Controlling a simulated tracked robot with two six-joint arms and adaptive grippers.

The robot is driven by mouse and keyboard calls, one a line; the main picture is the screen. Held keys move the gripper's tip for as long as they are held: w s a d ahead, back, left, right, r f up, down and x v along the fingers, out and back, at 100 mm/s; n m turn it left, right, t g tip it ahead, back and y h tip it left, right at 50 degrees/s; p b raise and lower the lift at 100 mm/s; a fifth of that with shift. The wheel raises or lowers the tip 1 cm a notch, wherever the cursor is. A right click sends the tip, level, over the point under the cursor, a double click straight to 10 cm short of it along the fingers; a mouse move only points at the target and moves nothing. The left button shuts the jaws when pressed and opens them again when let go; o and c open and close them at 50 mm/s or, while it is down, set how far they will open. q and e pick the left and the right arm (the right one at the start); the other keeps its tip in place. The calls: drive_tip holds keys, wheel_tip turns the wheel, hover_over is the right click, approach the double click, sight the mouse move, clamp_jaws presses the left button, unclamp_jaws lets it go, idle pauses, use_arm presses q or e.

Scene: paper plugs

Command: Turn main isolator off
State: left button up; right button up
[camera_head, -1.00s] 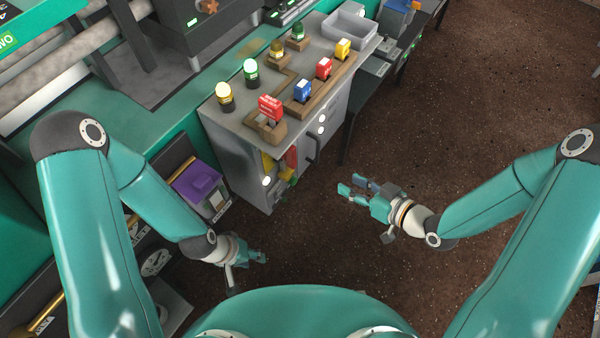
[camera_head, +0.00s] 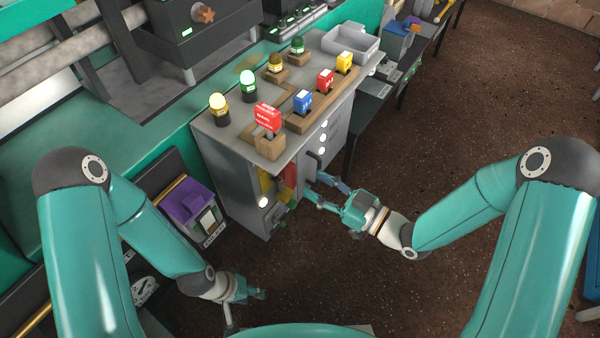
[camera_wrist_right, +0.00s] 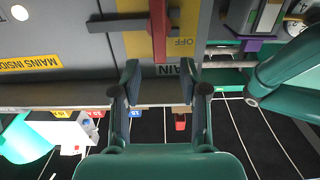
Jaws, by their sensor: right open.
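The main isolator has a red handle (camera_head: 290,174) on a yellow plate (camera_head: 266,181), on the front of the grey cabinet (camera_head: 234,178). In the right wrist view the red handle (camera_wrist_right: 158,28) stands upright in the picture, crossing a dark bar; the yellow plate (camera_wrist_right: 137,45) bears an upside-down OFF. My right gripper (camera_head: 317,189) is open and empty, just right of the handle in the head view. In the wrist view its fingertips (camera_wrist_right: 160,78) sit below the handle's end, apart from it. My left gripper (camera_head: 257,294) hangs low, away from the cabinet; its jaws are unclear.
On the cabinet top stand a red tag block (camera_head: 268,117), blue, red and yellow plugs, several lamps and a grey tray (camera_head: 350,43). A purple-topped box (camera_head: 187,203) is on the left. The brown floor (camera_head: 450,110) on the right is clear.

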sight(294, 173)
drive_tip(key=x, duration=0.6)
drive_tip(key=shift+c, duration=0.2)
clamp_jaws()
